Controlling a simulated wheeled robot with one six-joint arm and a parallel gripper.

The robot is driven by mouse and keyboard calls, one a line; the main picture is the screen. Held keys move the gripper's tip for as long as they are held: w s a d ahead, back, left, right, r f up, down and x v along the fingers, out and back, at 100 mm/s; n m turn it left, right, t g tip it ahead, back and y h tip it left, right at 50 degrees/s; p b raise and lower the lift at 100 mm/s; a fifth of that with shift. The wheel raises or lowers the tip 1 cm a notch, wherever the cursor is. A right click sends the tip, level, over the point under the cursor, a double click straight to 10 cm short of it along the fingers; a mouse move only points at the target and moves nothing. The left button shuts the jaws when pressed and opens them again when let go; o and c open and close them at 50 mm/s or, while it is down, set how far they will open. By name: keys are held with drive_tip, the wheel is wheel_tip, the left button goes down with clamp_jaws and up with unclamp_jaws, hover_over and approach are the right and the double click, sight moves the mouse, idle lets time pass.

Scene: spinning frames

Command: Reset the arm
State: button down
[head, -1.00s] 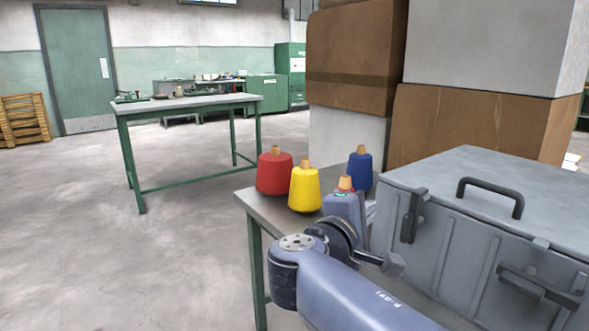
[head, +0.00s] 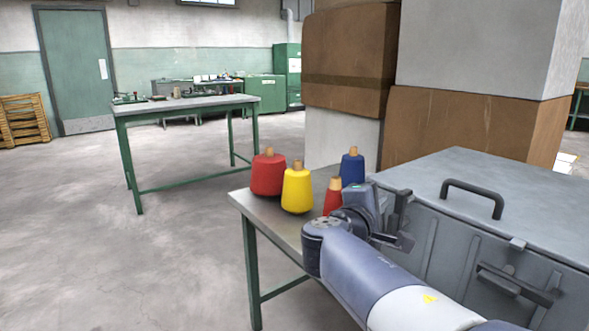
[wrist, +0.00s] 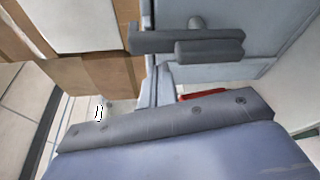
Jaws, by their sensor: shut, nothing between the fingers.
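My gripper (head: 362,199) is in the head view at the end of my blue-grey arm, close to the left front of the grey case (head: 520,195). It is shut and empty; its fingertips are hard to make out. In the wrist view, a large blue-grey part of my own arm end fills the bottom. In the head view a small red cone (head: 333,198) stands just left of the gripper and is partly hidden by it. A blue cone (head: 351,168) stands behind it.
A yellow cone (head: 296,190) and a larger red cone (head: 268,176) stand on the near table (head: 243,199). Stacked cardboard boxes (head: 345,60) rise behind. A green-legged table (head: 185,104) stands farther back. The floor at left is clear.

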drive_tip(key=n+g+p, duration=0.1)
drive_tip(key=n+p, duration=0.1)
drive_tip(key=p, duration=0.2)
drive_tip(key=w+f+n+p, duration=0.1)
drive_tip(key=p, duration=0.3)
drive_tip(key=a+f+n+g+p, duration=0.1)
drive_tip(key=n+p, duration=0.1)
drive_tip(key=p, duration=0.2)
drive_tip(key=shift+w+a+f+n+g, duration=0.1)
drive_tip(key=shift+w+f+n+g, duration=0.1)
drive_tip(key=shift+w+n+g, duration=0.1)
drive_tip(key=shift+f, duration=0.2)
